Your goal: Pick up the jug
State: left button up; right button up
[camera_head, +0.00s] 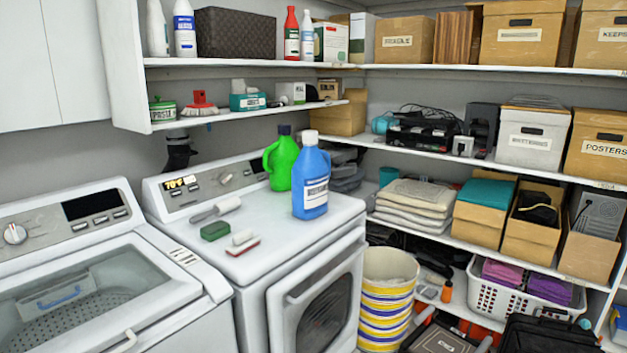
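Two jugs stand upright on top of the white front-loading machine in the middle of the view. The green jug (281,163) has a dark cap and a handle on its left side. The blue jug (311,190) has a white cap and a pale label, and stands in front and to the right of the green one, covering part of it. I cannot tell from the picture which of them is the task's jug. Neither of my grippers is in view.
A green sponge (215,230) and brushes (242,241) lie on the front-loading machine (285,255), left of the jugs. A top-loading washer (175,262) stands at left. A striped bucket (386,318) is on the floor at right. Shelves behind hold boxes and towels (415,200).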

aim_at(311, 172)
jog(key=i+l+u, duration=0.2)
jog(key=i+l, duration=0.25)
jog(key=i+l+u, duration=0.15)
jog(key=i+l, duration=0.35)
jog(key=i+l+u, duration=0.2)
jog(key=i+l, duration=0.25)
jog(key=l, duration=0.25)
